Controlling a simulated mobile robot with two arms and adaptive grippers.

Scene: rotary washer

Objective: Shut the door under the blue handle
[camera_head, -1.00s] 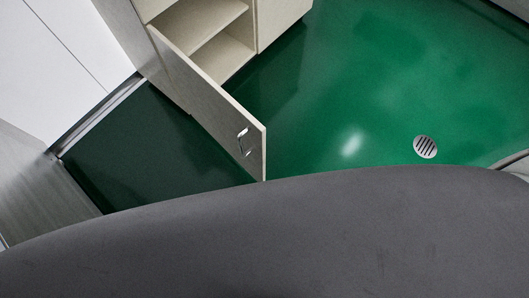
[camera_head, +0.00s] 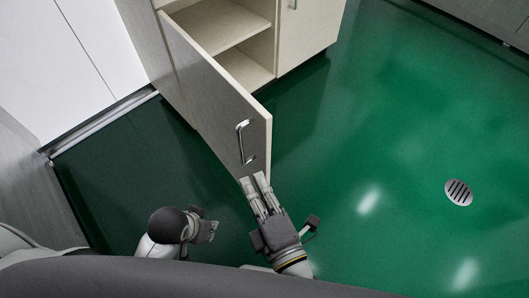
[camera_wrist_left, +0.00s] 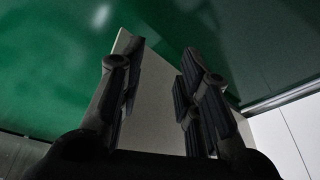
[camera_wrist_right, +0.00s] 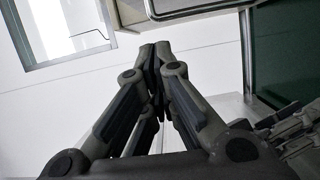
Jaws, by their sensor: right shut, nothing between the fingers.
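The pale wood cabinet door (camera_head: 215,85) hangs open in the head view, swung out toward me, with a silver bar handle (camera_head: 241,142) near its free edge. No blue handle shows. My right gripper (camera_head: 256,180) is just below the door's lower free corner; I cannot tell whether it touches. Its fingers are shut and empty in the right wrist view (camera_wrist_right: 158,52). My left gripper (camera_head: 214,226) is lower and further left, apart from the door. In the left wrist view its fingers (camera_wrist_left: 160,62) are spread, with a pale panel beyond them.
The open cabinet (camera_head: 222,35) shows a shelf inside, and a closed front (camera_head: 308,25) is beside it. White panels (camera_head: 70,60) stand at the left. The green floor is clear at the right, with a round drain (camera_head: 458,192).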

